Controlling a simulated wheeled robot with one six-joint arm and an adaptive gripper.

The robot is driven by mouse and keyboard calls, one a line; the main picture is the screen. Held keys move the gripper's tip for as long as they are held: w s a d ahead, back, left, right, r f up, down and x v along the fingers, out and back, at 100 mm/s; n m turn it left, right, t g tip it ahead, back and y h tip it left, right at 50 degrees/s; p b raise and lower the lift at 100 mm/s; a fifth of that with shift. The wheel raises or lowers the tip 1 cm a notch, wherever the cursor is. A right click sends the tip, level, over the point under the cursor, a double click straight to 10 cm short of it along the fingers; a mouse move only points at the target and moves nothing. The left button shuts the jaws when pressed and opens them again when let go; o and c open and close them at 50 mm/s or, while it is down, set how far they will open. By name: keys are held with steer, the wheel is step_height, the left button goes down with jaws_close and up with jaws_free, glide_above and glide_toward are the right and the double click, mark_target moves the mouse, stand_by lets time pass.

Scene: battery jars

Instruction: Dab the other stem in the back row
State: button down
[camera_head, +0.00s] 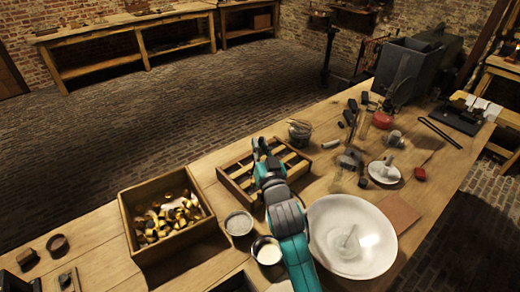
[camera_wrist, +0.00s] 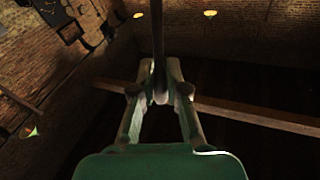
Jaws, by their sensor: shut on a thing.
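I cannot tell what is at the rod's far end. My arm and gripper cover part of the rack. Its stems and rows are too small and too hidden to make out. In the wrist view no rack shows.
A wooden box of brass pieces (camera_head: 165,214) stands left of the rack. A small grey dish (camera_head: 239,223) and a cup of white stuff (camera_head: 268,252) are in front. A large white bowl (camera_head: 378,235) is at the right. A dark jar (camera_head: 299,131) stands behind the rack.

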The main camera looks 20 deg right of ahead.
steer(key=shift+r, duration=1.45)
